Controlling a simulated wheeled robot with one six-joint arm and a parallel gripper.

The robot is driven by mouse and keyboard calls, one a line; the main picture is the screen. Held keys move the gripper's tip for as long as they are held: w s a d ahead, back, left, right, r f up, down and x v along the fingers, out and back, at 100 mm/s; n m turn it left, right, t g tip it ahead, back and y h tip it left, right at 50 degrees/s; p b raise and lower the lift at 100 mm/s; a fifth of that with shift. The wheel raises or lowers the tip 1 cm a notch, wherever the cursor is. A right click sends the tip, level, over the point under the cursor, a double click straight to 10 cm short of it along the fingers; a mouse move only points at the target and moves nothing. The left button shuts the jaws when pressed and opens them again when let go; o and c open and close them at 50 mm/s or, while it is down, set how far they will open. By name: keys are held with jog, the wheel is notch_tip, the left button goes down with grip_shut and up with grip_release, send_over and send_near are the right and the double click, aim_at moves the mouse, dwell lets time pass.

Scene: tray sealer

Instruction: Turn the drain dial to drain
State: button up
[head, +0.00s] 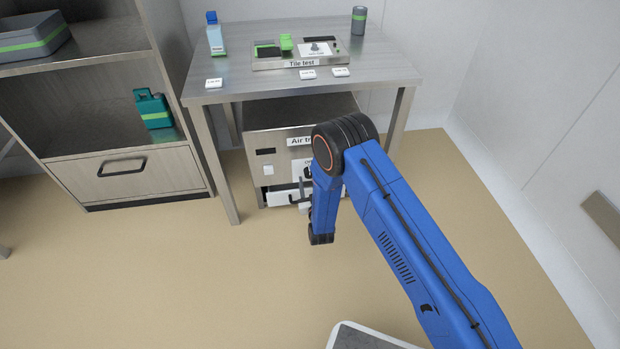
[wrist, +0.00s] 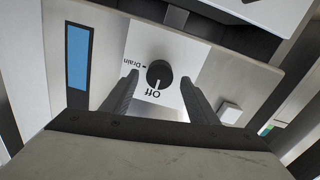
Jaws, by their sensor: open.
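The drain dial (wrist: 157,74) is a round black knob on a white label plate in the wrist view. The label reads "Off" below the knob and "Drain" to its left, upside down in this view. The knob's white mark points down toward "Off". My gripper (wrist: 158,85) is open, with one dark finger on each side of the knob and gaps between them and it. In the head view my gripper (head: 305,190) is at the front of the air-labelled machine (head: 265,125) under the table, and my blue arm hides the dial.
A blue display (wrist: 78,58) and a pale square button (wrist: 229,112) flank the dial plate. The steel table (head: 400,68) stands above the machine, its legs on both sides. A tile test unit (head: 262,63) sits on top. The floor in front is clear.

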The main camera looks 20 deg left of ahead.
jog(key=shift+x, duration=1.15)
jog(key=shift+c, duration=0.6)
jog(key=c, duration=0.9)
jog(key=shift+m, duration=0.4)
jog(key=m, duration=1.6)
jog(key=shift+m, duration=0.4)
jog(key=shift+d, duration=0.1)
